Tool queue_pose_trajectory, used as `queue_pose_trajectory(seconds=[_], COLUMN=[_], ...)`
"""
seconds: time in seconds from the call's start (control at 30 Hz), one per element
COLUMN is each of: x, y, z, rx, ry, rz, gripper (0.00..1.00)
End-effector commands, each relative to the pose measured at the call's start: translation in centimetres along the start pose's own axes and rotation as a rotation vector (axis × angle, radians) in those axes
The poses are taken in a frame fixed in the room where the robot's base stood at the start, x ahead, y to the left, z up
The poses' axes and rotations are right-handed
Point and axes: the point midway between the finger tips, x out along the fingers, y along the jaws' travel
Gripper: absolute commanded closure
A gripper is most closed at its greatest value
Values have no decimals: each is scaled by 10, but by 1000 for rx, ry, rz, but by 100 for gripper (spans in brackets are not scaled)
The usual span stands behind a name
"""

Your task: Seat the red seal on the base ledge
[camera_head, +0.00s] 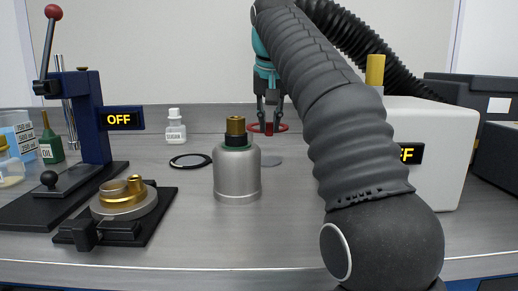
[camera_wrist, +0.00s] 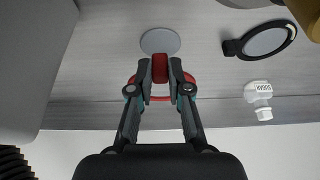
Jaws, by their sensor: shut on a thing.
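The red seal (camera_head: 268,129) is a thin ring with a thicker tab. My gripper (camera_head: 268,112) is shut on it and holds it up above the back of the bench. In the wrist view, the fingertips (camera_wrist: 160,73) pinch the red tab, and part of the seal's ring (camera_wrist: 161,99) shows behind the fingers. A round silver base (camera_head: 124,207) with brass parts sits in a black clamp fixture at the front left, well away from my gripper. I cannot clearly make out which edge is its ledge.
A silver canister (camera_head: 237,178) with a brass top stands mid-bench. Behind it lie a grey disc (camera_head: 271,161) and a black-rimmed disc (camera_head: 190,161). A sugar bottle (camera_head: 175,127) stands farther back. A blue lever press (camera_head: 88,120) is left; a white box (camera_head: 430,150) is right.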

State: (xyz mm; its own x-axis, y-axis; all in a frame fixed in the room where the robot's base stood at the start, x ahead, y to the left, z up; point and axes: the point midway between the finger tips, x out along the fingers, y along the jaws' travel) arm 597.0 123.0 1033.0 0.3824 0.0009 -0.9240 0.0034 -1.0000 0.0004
Motion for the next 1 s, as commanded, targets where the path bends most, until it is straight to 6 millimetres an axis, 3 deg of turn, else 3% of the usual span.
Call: queue_pose_trajectory(seconds=[0.9,1.0], x=[82,80], y=[0,0], z=[35,36], rx=[0,0], ry=[-1,3], rz=[0,-1], gripper=[100,100])
